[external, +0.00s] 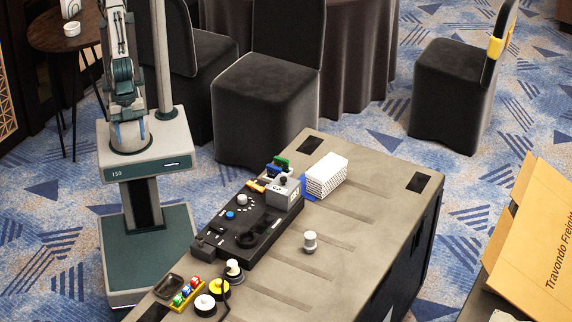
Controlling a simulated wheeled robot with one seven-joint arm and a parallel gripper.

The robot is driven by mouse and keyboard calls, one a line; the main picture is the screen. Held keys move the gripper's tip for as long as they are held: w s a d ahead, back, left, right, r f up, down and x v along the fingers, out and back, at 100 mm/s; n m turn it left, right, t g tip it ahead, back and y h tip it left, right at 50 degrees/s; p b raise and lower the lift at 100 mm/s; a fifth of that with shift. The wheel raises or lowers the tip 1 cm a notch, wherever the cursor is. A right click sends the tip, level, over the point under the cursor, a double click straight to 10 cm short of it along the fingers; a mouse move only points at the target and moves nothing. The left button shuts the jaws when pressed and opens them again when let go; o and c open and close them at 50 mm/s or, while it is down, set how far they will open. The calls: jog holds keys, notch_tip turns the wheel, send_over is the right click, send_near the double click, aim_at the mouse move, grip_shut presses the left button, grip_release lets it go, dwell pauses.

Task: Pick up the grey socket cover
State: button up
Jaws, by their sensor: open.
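A grey box-like piece (284,191) with dark markings stands at the far end of the black control panel (248,226) on the table. It may be the grey socket cover, but it is too small to tell for sure. A small grey and white cylinder (310,242) stands upright alone on the bare tabletop to the right of the panel. My arm is folded up over its base at the upper left, well away from both. The arm runs up to the top edge of the picture, and I cannot make out my gripper.
The grey-brown table (345,215) has clear room right of the panel. A white block (326,175) lies at its back. A yellow tray (187,293) of small coloured pieces and several round items stand at the near left. Dark chairs and a cardboard box (535,245) surround the table.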

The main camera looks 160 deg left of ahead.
jog(key=w+a+r+n+b, duration=0.1)
jog(key=w+a, duration=0.2)
jog(key=w, duration=0.3)
jog(key=w+a+r+n, duration=0.1)
jog(key=w+a, duration=0.3)
jog(key=w, duration=0.2)
jog(key=n+y+b, duration=0.2)
jog(key=n+b, duration=0.2)
jog(key=n, duration=0.1)
send_over(309, 234)
jog(key=s+d, duration=0.2)
jog(key=s, duration=0.2)
notch_tip(309, 234, down, 14)
jog(key=shift+t, duration=0.3)
jog(key=p+x, duration=0.1)
jog(key=x, duration=1.3)
jog(key=shift+r, duration=0.1)
jog(key=c, duration=1.1)
